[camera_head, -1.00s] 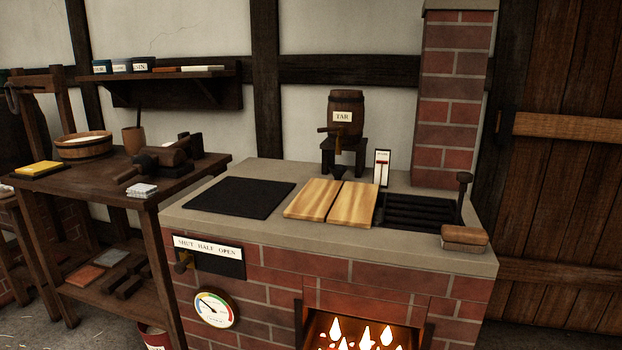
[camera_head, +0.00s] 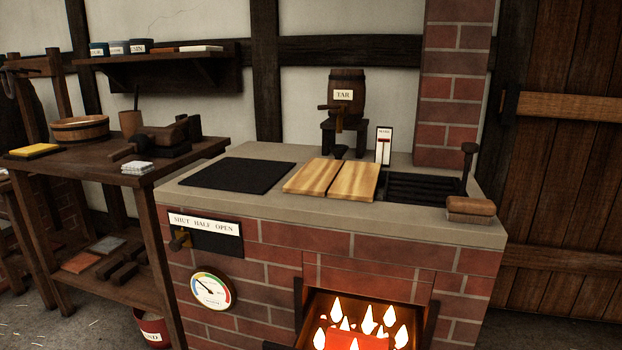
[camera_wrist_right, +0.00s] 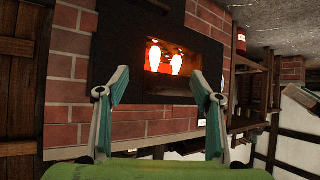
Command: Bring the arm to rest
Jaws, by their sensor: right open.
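My right gripper (camera_wrist_right: 160,95) shows in the right wrist view with its two fingers spread wide. It is open and nothing is between the fingers. Beyond the fingers is the lit firebox (camera_wrist_right: 172,60) in the brick stove, some way off and not touched. Neither arm shows in the head view, and my left gripper is in no view. The head view holds the brick stove (camera_head: 270,260) with flames in its firebox opening (camera_head: 362,318).
The stove top carries a black plate (camera_head: 238,173), wooden boards (camera_head: 332,178), a grate (camera_head: 420,188) and a brush-like block (camera_head: 470,208). A tar barrel (camera_head: 347,85) stands behind. A wooden bench (camera_head: 75,170) with tools is at left, a door (camera_head: 570,180) at right.

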